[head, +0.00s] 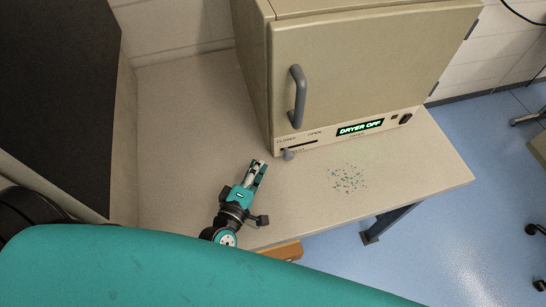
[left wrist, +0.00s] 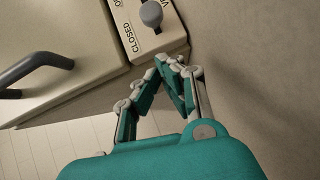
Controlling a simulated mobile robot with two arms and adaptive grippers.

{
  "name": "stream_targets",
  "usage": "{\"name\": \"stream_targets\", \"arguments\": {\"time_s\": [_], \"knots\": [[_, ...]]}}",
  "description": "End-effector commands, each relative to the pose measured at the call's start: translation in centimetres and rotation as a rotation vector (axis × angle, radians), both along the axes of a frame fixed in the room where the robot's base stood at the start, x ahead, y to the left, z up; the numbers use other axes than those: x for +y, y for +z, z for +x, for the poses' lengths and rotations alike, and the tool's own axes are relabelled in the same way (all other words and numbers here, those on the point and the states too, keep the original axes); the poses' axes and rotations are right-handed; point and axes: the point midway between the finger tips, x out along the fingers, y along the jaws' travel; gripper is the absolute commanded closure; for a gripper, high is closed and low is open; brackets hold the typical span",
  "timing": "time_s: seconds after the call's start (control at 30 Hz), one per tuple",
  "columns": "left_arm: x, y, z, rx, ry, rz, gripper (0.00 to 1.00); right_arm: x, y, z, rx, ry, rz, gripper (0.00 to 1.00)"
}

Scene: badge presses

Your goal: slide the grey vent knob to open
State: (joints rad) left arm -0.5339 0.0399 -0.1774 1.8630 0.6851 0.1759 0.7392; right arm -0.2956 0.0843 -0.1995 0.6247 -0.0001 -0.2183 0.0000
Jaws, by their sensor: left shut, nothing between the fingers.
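The grey vent knob (head: 288,155) sticks out of the dryer's front panel, at the left part of a dark slot with CLOSED at its left and OPEN at its right. In the left wrist view the knob (left wrist: 151,13) shows at the top edge beside the word CLOSED. My left gripper (head: 259,164) is shut and empty, low over the bench, left of the knob and apart from it. Its fingertips (left wrist: 177,65) come together below the panel's edge in the left wrist view. My right gripper is not in view.
The beige dryer (head: 375,60) has a grey door handle (head: 298,97) above the knob and a lit display (head: 360,128) reading DRYER OFF. The bench (head: 420,185) is clear except for a patch of small bluish flecks (head: 348,179). A dark panel (head: 60,90) stands at left.

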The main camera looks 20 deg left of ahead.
Motion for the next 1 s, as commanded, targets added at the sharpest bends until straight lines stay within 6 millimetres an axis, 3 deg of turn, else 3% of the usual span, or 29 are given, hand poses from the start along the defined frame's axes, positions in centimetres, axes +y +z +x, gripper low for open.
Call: {"name": "stream_targets", "arguments": {"time_s": [0.07,0.3,0.83,1.0], "knots": [[-0.1,0.1,1.7,-0.002,0.001,0.0,1.0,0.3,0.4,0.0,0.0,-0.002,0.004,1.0],[-2.6,-0.6,3.4,0.001,0.0,0.001,1.0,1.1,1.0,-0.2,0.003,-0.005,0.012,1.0],[-3.2,-0.8,3.9,0.0,0.0,0.0,1.0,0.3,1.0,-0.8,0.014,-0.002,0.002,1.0],[-4.2,-0.7,4.6,-0.001,0.0,-0.002,1.0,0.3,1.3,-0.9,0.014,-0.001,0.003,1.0]]}}
